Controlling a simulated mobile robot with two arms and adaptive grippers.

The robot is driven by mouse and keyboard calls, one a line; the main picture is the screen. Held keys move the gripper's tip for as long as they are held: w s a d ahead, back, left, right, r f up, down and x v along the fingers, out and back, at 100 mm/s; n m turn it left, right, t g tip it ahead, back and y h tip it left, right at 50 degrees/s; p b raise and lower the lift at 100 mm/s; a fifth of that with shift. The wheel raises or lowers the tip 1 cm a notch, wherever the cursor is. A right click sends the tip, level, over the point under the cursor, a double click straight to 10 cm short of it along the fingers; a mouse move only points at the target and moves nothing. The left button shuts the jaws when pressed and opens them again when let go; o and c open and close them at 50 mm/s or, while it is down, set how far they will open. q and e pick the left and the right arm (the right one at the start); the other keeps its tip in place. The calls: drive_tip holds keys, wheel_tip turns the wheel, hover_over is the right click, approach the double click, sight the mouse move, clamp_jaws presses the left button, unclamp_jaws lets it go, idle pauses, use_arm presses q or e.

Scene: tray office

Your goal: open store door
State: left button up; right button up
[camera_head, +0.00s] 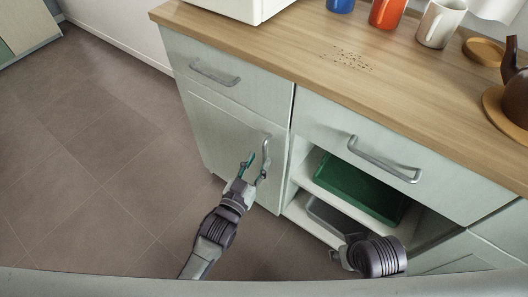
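The pale grey-green cupboard door (222,133) is at the left end of the counter, below a drawer. It looks closed, flush with the cabinet front. Its upright metal handle (266,153) is near the door's right edge. My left gripper (254,169) is at the lower part of this handle, its fingers apart, one to the left of the handle and one close to it. I cannot tell whether they touch it. My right gripper (343,257) is low in front of the open shelves; its fingers are mostly hidden by its own wrist.
The left drawer (233,70) and wide drawer (395,150) are shut, with protruding handles. Open shelves hold a green tray (352,187) and a grey tray (325,216). Mugs, a teapot (517,88) and a white box stand on the wooden counter (300,48). The tiled floor (110,150) at left is clear.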

sight(263, 153)
use_arm(q)
drive_tip(key=shift+b+x, duration=0.35)
drive_tip(key=shift+x, duration=1.95)
use_arm(e)
drive_tip(key=shift+v, duration=1.8)
drive_tip(key=shift+w, duration=0.15)
use_arm(q)
clamp_jaws()
